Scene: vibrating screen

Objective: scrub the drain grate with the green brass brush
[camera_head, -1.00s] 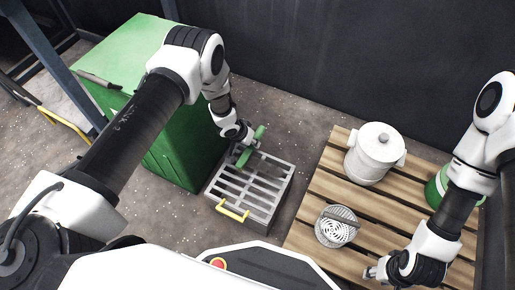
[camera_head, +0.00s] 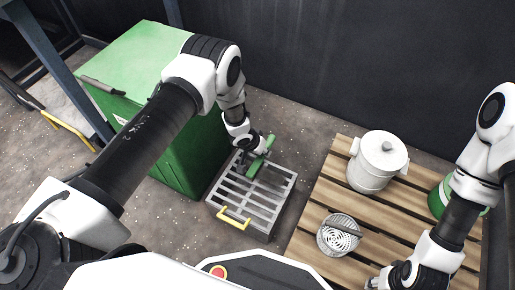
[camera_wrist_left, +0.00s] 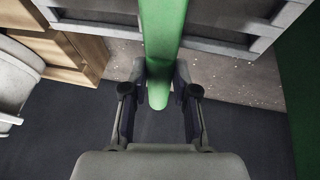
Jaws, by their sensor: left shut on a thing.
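The drain grate (camera_head: 233,199) is a grey slatted metal frame with a yellow handle, low on the floor beside a green cabinet. My left gripper (camera_head: 261,152) is at its far edge, shut on the green brush (camera_head: 257,166). The brush's green handle (camera_wrist_left: 163,45) runs between the fingers (camera_wrist_left: 161,78) in the left wrist view, with grey grate bars on either side. The brush lies across the far slats; its bristles are hidden, so I cannot tell whether they touch. My right gripper (camera_head: 373,284) is at the bottom edge, partly cut off, over the pallet.
A wooden pallet (camera_head: 318,194) on the right bears a white lidded pot (camera_head: 376,165), a round perforated strainer (camera_head: 340,240) and a green-and-white container (camera_head: 437,198). The green cabinet (camera_head: 175,155) stands close left of the grate. A dark wall is behind.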

